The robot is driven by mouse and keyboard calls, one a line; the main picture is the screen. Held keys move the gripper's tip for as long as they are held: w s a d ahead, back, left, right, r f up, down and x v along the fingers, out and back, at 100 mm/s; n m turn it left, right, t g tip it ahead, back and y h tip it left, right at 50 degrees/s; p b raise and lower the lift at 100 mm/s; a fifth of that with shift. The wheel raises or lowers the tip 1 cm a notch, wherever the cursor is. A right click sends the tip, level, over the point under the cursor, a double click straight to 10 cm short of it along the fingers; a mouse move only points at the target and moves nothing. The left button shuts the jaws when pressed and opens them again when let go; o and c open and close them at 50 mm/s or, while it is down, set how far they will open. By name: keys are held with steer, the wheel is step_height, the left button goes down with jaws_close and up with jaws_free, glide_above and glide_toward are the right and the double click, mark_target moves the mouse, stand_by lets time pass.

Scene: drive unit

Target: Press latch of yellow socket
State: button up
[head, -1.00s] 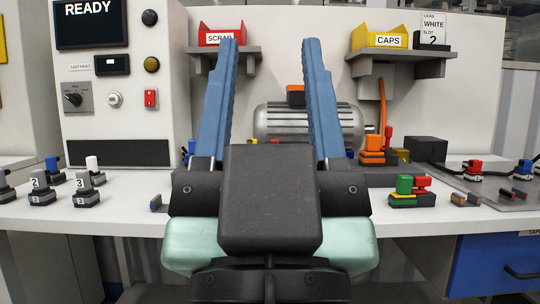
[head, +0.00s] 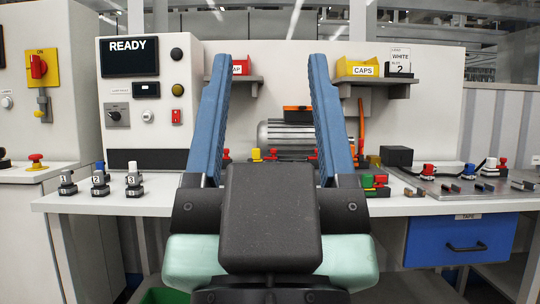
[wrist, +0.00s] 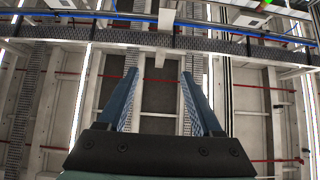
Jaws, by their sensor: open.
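A small yellow piece (head: 257,155), apparently the yellow socket, shows between my fingers at the foot of the grey motor (head: 290,133) in the head view. Its latch is too small to make out; a red piece (head: 272,155) sits just right of it. My gripper (head: 270,60) is open and empty, its two blue fingers pointing up in front of the bench, apart from everything. The wrist view shows my gripper (wrist: 161,74) against the ceiling beams only, with no socket in sight.
The white bench (head: 110,205) runs across ahead. Numbered plugs (head: 100,184) stand at left; a green and red connector (head: 375,184) and a grey tray (head: 455,190) with several connectors are at right. Shelves hold a scrap bin (head: 240,67) and caps bin (head: 357,67).

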steer(key=shift+r, duration=0.3)
steer(key=c, duration=0.5)
step_height(320, 180, up, 5)
steer(key=p, duration=0.5)
steer(key=shift+f, duration=0.15)
jaws_close()
step_height(320, 180, up, 29)
steer(key=p, duration=2.9)
